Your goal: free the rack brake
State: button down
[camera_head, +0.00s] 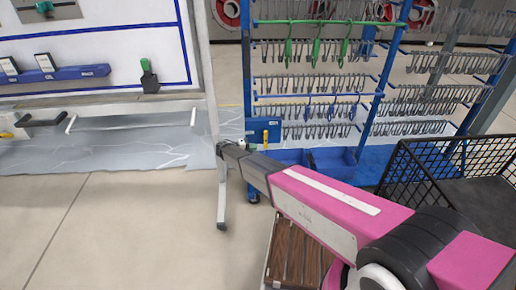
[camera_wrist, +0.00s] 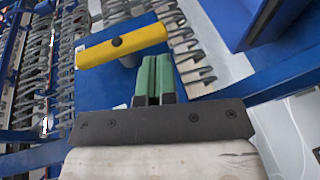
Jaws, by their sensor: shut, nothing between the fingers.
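The rack (camera_head: 384,75) is a blue frame hung with rows of grey hooks. A blue box (camera_head: 263,124) on its left post carries a small yellow lever (camera_head: 265,137), which I take for the brake. In the wrist view the yellow lever (camera_wrist: 122,46) is a bar with a dark round spot, lying slightly tilted across the blue plate (camera_wrist: 98,92). My gripper (camera_wrist: 155,62) has green fingers pressed together with nothing between them. Its tips are close to the lever's right half; I cannot tell if they touch. In the head view my gripper (camera_head: 220,147) is small, left of the blue box.
A white board stand (camera_head: 205,70) with blue outlines and tools is at the left, its leg close to my gripper. A black wire basket (camera_head: 440,165) is at the right. Blue bins (camera_head: 335,160) sit at the rack's foot. The floor (camera_head: 110,230) at front left is clear.

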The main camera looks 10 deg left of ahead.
jog(key=v, duration=0.7)
jog(key=shift+a, duration=0.2)
jog(key=shift+s, duration=0.1)
jog(key=s+d+r+m+g+y, duration=0.1)
jog(key=s+d+r+g, duration=0.1)
jog(key=d, duration=0.8)
jog(key=s+d+r+m+g+y, duration=0.1)
jog(key=d+g+y, duration=0.15)
jog(key=d, duration=0.85)
jog(key=s+d+r+g+y, duration=0.1)
jog(key=s+d+r+g, duration=0.15)
jog(key=d, duration=0.75)
jog(key=s+d+r+m+y, duration=0.1)
jog(key=s+d+r+y, duration=0.1)
jog(key=s+d, duration=0.3)
jog(key=s+d+r+m+g+y, duration=0.1)
jog(key=s+d+r+y, duration=0.2)
jog(key=s+d, duration=0.2)
jog(key=s+d+r+m+y, duration=0.1)
jog(key=s+d+r+y, duration=0.1)
jog(key=s+d, duration=0.3)
jog(key=d+y, duration=0.1)
jog(key=d, duration=0.2)
jog(key=shift+d+r+m, duration=0.4)
jog(key=shift+y, duration=0.25)
